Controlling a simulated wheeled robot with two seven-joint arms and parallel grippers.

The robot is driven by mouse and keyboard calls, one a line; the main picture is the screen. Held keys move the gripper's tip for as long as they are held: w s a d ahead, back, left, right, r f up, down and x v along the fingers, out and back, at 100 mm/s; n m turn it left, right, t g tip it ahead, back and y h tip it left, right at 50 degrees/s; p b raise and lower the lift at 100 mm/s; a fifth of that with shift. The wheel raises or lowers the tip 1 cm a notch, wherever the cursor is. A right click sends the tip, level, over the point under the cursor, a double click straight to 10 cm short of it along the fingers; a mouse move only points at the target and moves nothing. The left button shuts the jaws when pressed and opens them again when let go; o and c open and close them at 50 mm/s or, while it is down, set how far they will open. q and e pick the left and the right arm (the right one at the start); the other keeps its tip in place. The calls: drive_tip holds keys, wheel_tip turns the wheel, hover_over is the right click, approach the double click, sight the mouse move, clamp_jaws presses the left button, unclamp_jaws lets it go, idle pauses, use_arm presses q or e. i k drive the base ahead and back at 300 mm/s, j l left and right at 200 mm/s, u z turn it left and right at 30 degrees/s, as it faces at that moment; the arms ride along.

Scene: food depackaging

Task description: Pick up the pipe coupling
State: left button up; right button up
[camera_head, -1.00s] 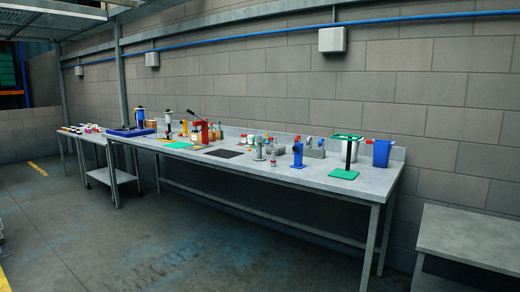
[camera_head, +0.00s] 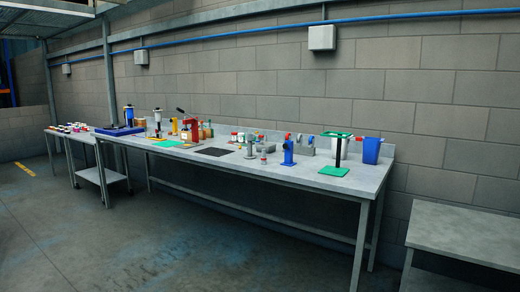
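I cannot pick out the pipe coupling for certain at this distance. Several small grey items, among them an upright grey fitting (camera_head: 249,148), stand around the middle of the long grey workbench (camera_head: 300,179). A blue stand (camera_head: 288,152) with a red part on top is just right of them. Neither of my grippers is in view.
A black mat (camera_head: 214,152), a red press (camera_head: 190,127) and a blue tray (camera_head: 119,130) lie to the left on the bench. A green-based stand (camera_head: 334,171) and blue bin (camera_head: 371,151) are at its right. A lower grey table (camera_head: 465,236) stands front right. The floor before the bench is clear.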

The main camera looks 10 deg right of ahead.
sight(249, 136)
drive_tip(key=i+z, duration=0.15)
drive_tip(key=z, duration=0.2)
drive_tip(key=i+j+z, duration=0.1)
drive_tip(key=z, duration=0.25)
drive_tip(key=i+j+z, duration=0.4)
drive_tip(key=i+j, duration=0.15)
drive_tip(key=j, duration=0.15)
drive_tip(key=i+j+z, duration=0.2)
drive_tip(key=j, duration=0.25)
drive_tip(key=i+j, duration=0.2)
drive_tip(key=j, duration=0.15)
drive_tip(key=i+j, duration=0.2)
drive_tip(key=j, duration=0.15)
drive_tip(key=i+j, duration=0.2)
drive_tip(key=j, duration=0.15)
drive_tip(key=i+j+z, duration=0.1)
drive_tip(key=i+j, duration=0.15)
drive_tip(key=j, duration=0.15)
drive_tip(key=i+j, duration=0.15)
drive_tip(key=j, duration=0.2)
drive_tip(key=i+j, duration=0.2)
drive_tip(key=j, duration=0.15)
drive_tip(key=i+j, duration=0.2)
drive_tip(key=j, duration=0.2)
drive_tip(key=i+j, duration=0.2)
drive_tip(key=j, duration=0.15)
drive_tip(key=z, duration=0.05)
